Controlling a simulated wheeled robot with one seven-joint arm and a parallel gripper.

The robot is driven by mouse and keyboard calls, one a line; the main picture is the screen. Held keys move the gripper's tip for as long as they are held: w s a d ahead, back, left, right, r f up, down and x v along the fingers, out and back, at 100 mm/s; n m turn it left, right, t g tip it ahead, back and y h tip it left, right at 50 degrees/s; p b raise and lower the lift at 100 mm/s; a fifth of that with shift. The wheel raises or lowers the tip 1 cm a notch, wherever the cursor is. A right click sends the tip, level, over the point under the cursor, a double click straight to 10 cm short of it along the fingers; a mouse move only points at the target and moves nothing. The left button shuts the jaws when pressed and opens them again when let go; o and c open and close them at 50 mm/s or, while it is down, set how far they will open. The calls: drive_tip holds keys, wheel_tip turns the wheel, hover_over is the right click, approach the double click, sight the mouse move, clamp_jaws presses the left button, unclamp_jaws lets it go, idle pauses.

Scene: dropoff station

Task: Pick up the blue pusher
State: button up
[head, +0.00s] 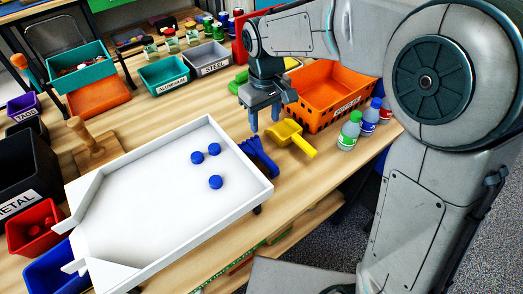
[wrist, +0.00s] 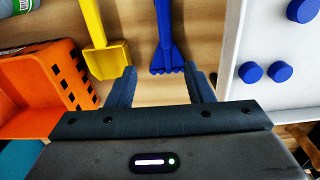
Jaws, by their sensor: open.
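The blue pusher (head: 258,156) lies on the wooden table beside the right rim of the white tray (head: 256,192). In the wrist view the pusher (wrist: 166,50) shows its handle running up out of frame and its toothed end near my fingers. My gripper (head: 264,119) is open and empty, pointing down above the table behind the pusher. In the wrist view the pusher's toothed end lies beyond and between the fingertips of the gripper (wrist: 160,74). How high the fingers are above the table is hard to tell.
A yellow scoop (head: 286,134) lies just right of the pusher. An orange crate (head: 322,101) stands behind it, with several capped bottles (head: 350,130) at the right. Three blue discs (head: 215,182) sit in the tray. Grey and teal bins (head: 164,75) stand farther back.

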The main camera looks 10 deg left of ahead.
sight(260, 152)
drive_tip(key=f, duration=0.8)
drive_tip(key=shift+a+f, duration=0.35)
drive_tip(key=shift+a, duration=0.05)
drive_tip(key=shift+s+a+f+p, duration=0.1)
drive_tip(key=shift+f+p, duration=0.2)
drive_tip(key=shift+f, duration=1.05)
drive_tip(key=shift+s+a+f+p, duration=0.1)
drive_tip(key=shift+f+p, duration=0.15)
drive_tip(key=shift+f, duration=1.05)
clamp_jaws()
